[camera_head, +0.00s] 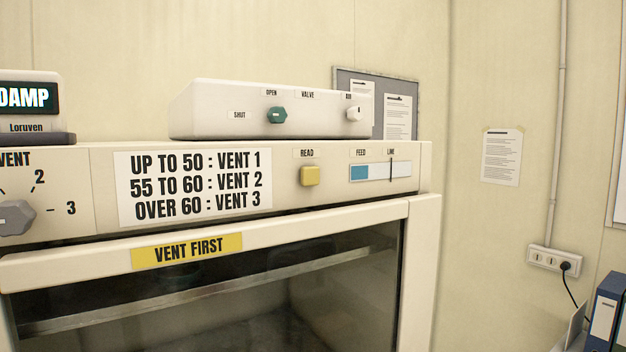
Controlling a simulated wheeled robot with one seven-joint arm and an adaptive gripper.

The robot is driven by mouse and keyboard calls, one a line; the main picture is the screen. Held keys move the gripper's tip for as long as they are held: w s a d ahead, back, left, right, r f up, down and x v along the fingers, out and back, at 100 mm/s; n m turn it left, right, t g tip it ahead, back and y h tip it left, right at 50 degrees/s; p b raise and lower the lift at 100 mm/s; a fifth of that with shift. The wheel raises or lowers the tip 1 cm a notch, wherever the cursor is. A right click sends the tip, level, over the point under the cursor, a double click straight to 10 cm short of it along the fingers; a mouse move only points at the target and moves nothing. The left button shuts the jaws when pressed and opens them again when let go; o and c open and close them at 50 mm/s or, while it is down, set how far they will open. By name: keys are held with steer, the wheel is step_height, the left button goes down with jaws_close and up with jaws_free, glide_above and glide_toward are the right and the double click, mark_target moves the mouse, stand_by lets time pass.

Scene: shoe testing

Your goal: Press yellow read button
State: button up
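My gripper is not in this view.
A cream valve box (230,108) with a green knob (278,115) and a white knob (353,114) stands on the machine. A grey VENT dial (15,218) is at the left. A glass-fronted compartment (290,300) lies below a yellow "VENT FIRST" label (187,250).

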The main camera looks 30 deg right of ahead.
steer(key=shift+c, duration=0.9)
